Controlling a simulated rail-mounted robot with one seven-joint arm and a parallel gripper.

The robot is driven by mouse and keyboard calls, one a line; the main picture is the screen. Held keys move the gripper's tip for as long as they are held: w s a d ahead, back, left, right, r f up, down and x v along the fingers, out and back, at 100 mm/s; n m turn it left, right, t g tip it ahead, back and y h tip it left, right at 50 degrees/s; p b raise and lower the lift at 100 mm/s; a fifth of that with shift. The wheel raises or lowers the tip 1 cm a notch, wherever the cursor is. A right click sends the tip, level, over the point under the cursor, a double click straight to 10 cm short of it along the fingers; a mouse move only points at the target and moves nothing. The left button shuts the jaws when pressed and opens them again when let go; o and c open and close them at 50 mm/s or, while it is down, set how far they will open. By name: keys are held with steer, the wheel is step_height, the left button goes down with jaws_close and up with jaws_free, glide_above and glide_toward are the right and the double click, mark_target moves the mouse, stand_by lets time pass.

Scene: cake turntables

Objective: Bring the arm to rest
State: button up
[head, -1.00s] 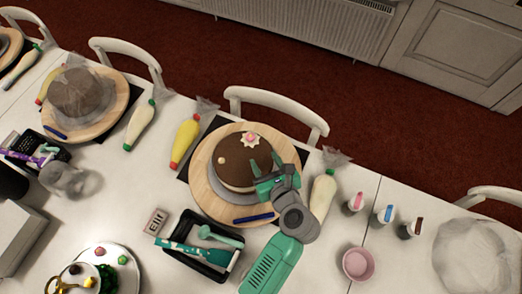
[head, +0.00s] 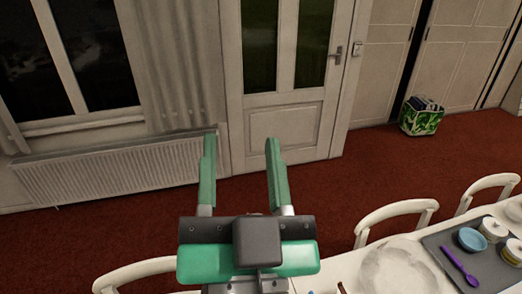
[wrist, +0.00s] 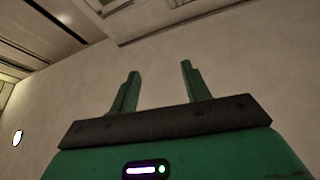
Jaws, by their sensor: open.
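My gripper (head: 240,145) is raised in the middle of the head view, close to the camera. Its two green fingers point up and stand apart with nothing between them. Behind them are the radiator and the white door. In the wrist view my gripper (wrist: 157,78) is also open and empty, facing a plain pale wall (wrist: 230,50). The cake and its turntable are out of both views now.
The white table (head: 335,280) runs along the lower right, with a clear round plate or cover (head: 398,268) and a grey tray (head: 445,243) holding a blue bowl (head: 472,239) and a purple spoon (head: 458,265). White chairs (head: 395,215) stand behind it. The air around my gripper is clear.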

steer(key=s+d+r+n+t+h, duration=0.1)
steer(key=s+d+r+h, duration=0.1)
steer(key=s+r, duration=0.2)
steer(key=shift+r+t, duration=0.25)
steer(key=shift+t, duration=0.05)
steer(key=shift+n, duration=0.3)
